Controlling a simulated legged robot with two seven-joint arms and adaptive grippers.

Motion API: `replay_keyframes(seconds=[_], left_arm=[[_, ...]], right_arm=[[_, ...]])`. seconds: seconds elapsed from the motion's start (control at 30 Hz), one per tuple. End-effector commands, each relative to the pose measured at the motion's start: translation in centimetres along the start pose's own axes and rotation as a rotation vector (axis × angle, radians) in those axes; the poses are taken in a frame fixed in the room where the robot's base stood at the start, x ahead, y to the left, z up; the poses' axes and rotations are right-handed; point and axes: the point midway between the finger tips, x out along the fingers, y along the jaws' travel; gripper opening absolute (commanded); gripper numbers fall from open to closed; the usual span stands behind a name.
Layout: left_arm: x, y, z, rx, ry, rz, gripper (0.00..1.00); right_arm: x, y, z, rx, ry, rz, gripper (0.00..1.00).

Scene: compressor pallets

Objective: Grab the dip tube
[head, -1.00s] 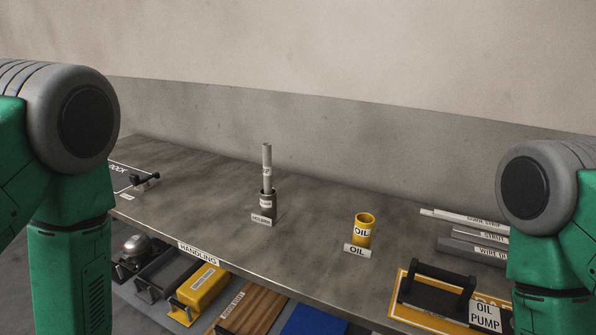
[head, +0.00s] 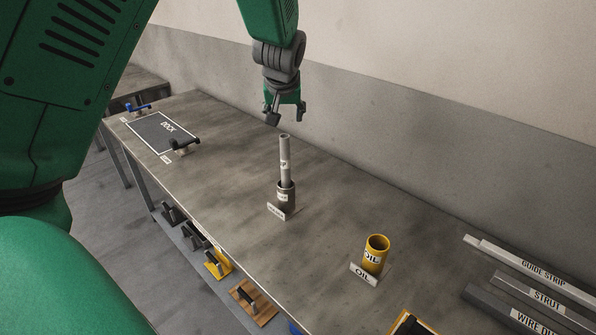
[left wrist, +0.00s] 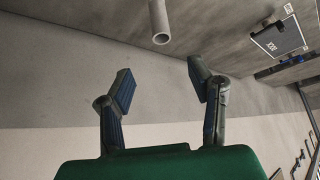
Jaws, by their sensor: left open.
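The dip tube (head: 285,155) is a grey tube standing upright in a dark holder (head: 286,196) with a small label plate in front, on the table. In the left wrist view the end of the tube (left wrist: 160,30) shows at the top, beyond the fingertips. My left gripper (head: 286,116) is open and empty. In the head view it hangs just above the top of the tube, apart from it. In the left wrist view its two fingers (left wrist: 157,84) are spread wide with nothing between them. My right gripper is not in view.
A yellow oil cup (head: 376,255) stands right of the holder. Labelled strips (head: 535,275) lie at the far right. A dark dock mat (head: 160,133) lies at the left end. Table around the tube is clear; a wall (head: 400,130) rises behind.

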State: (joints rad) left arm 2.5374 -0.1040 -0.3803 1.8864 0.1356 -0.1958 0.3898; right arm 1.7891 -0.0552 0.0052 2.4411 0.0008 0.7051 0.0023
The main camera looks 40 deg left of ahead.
Motion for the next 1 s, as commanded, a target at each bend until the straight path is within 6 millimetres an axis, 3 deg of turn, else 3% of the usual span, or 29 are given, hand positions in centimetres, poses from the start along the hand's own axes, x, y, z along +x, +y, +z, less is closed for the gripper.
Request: replay_keyframes(seconds=[0.1, 0.23, 0.47, 0.8, 1.0], left_arm=[[2.8, 0.0, 0.1, 0.002, -0.005, -0.003, 0.47], [5.0, 0.1, 0.1, 0.002, -0.004, -0.002, 0.47], [6.5, -0.2, 0.2, 0.002, -0.003, -0.001, 0.47], [10.9, -0.3, 1.1, 0.002, -0.002, -0.002, 0.47], [11.2, -0.4, 1.1, 0.002, 0.001, -0.001, 0.47]], right_arm=[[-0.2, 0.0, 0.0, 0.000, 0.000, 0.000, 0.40], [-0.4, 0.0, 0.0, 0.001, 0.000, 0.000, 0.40], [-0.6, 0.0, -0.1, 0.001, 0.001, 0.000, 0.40], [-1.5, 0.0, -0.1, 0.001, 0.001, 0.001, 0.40], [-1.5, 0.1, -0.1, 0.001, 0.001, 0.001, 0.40]])
